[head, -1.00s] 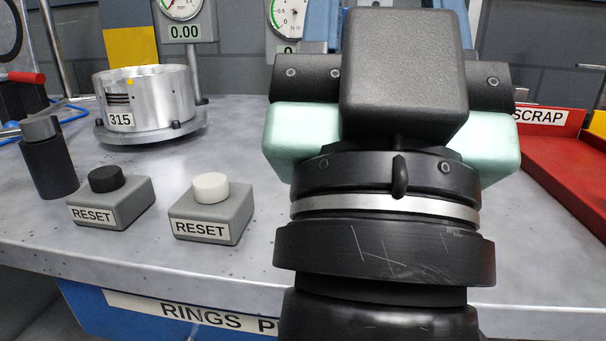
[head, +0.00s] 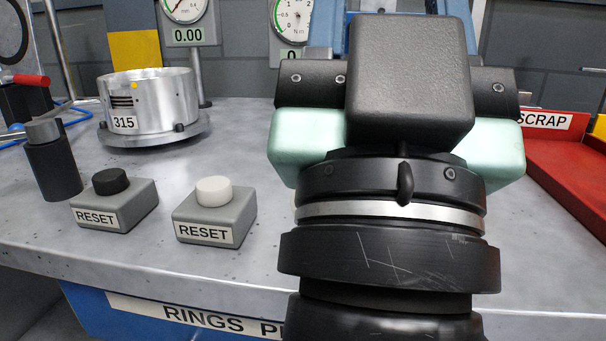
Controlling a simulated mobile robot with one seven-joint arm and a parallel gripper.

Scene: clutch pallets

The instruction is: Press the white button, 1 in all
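The white button (head: 214,191) sits on top of a grey box labelled RESET (head: 214,218), near the front of the bench, left of my arm. It stands up from the box, and nothing touches it. A black button (head: 110,181) on a like grey box, also labelled RESET, stands just to its left. My gripper (head: 408,80) is to the right of the white button, seen from behind. Its black body and pale green sides show. Its fingertips are hidden, so I cannot tell whether it is open or shut.
A metal ring marked 315 (head: 150,98) sits on a round fixture at the back left. A black cylinder (head: 52,165) stands at the left. Two dial gauges stand behind. A red SCRAP tray (head: 570,165) is at the right. The bench (head: 250,150) between ring and gripper is clear.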

